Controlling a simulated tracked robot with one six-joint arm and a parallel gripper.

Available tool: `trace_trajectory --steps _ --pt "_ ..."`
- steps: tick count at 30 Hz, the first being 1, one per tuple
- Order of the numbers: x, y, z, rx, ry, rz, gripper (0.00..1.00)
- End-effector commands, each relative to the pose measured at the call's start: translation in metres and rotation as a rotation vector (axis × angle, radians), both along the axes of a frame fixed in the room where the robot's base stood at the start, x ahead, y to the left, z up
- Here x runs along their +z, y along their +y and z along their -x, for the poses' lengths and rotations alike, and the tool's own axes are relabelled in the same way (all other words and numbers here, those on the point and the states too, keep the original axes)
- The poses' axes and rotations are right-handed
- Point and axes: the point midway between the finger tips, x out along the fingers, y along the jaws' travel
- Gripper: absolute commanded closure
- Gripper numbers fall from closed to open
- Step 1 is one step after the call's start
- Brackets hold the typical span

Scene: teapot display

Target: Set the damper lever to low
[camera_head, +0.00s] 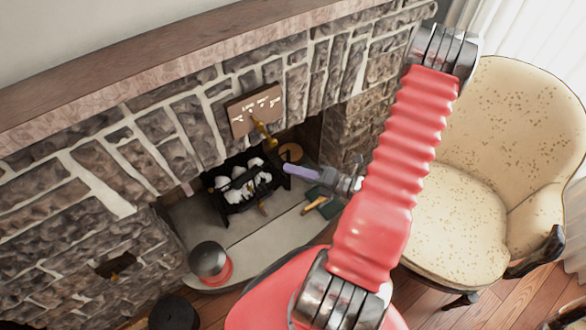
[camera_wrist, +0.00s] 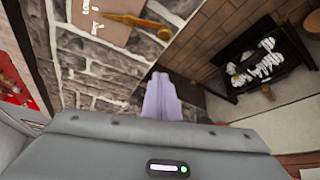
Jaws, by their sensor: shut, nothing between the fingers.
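The damper lever (camera_head: 264,135) is a brass-coloured lever at the lower edge of a brown plate (camera_head: 243,122) with white markings, on the stone front above the fireplace opening. In the wrist view the lever (camera_wrist: 130,20) shows at the top, crossing the lower part of the plate (camera_wrist: 112,36) and ending over the stones. The markings are too small to read. My gripper (camera_head: 289,169) has pale lilac fingers, shut and empty. It is in front of the fireplace opening, below and right of the lever in the head view. In the wrist view the fingertips (camera_wrist: 161,76) appear below the lever, apart from it.
A black grate (camera_head: 236,205) with pale logs stands in the opening. A dark round-topped pot with a red base (camera_head: 209,264) stands on the hearth. A cream armchair (camera_head: 460,220) stands at right.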

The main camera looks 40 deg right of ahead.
Motion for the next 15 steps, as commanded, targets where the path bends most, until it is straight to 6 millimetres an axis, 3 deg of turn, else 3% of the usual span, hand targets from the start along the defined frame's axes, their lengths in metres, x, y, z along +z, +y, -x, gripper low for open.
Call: trace_trajectory --steps 4,8,15 --pt "-0.001 -0.005 0.003 -0.015 0.001 -0.003 1.0" --pt "-0.003 -0.028 0.002 -0.026 -0.018 0.03 1.0" --pt "-0.001 -0.06 -0.001 0.037 -0.152 0.288 1.0"
